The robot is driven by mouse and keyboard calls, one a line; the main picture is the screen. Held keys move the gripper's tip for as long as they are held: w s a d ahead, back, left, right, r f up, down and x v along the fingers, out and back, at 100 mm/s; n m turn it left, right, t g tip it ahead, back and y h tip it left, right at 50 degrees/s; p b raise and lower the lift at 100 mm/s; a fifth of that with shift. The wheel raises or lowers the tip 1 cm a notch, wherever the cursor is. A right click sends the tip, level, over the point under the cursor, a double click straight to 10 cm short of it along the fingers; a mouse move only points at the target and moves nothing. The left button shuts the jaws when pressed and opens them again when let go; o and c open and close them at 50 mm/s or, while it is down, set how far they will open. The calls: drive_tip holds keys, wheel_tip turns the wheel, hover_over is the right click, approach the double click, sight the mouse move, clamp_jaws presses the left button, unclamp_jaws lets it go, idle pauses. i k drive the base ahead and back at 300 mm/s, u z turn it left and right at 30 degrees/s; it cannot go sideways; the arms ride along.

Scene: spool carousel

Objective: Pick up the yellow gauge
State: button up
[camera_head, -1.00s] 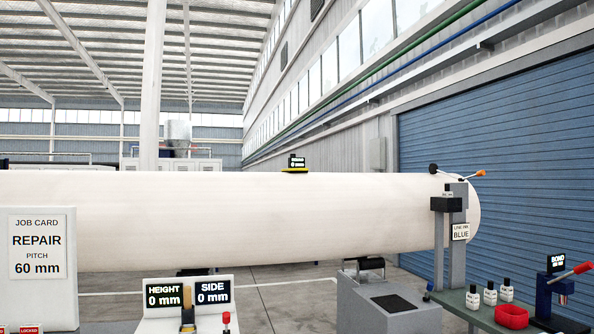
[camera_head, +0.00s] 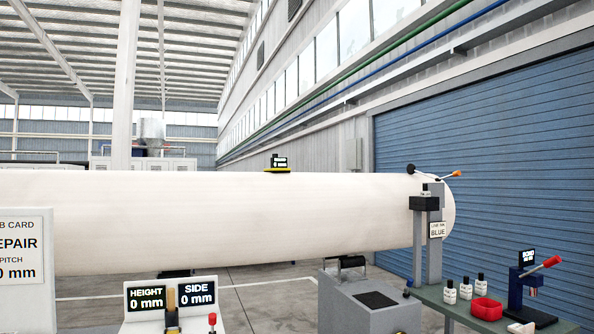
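A small gauge with a thin yellow base and a black display block (camera_head: 277,171) sits on top of the long white cylinder (camera_head: 240,220), near the middle of the view. It looks upright. The text on its display is too small to read. My gripper is not in view.
A console with HEIGHT and SIDE displays, both 0 mm (camera_head: 146,298), stands at the front. A grey cabinet (camera_head: 345,300) is right of it. A grey post (camera_head: 427,250) stands by the cylinder's right end.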

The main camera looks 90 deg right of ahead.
sight(277, 165)
drive_tip(key=k, duration=0.2)
drive_tip(key=z, duration=3)
drive_tip(key=k, duration=0.7)
drive_tip(key=u, duration=0.2)
drive_tip(key=i, duration=0.8)
drive_tip(key=u, duration=0.15)
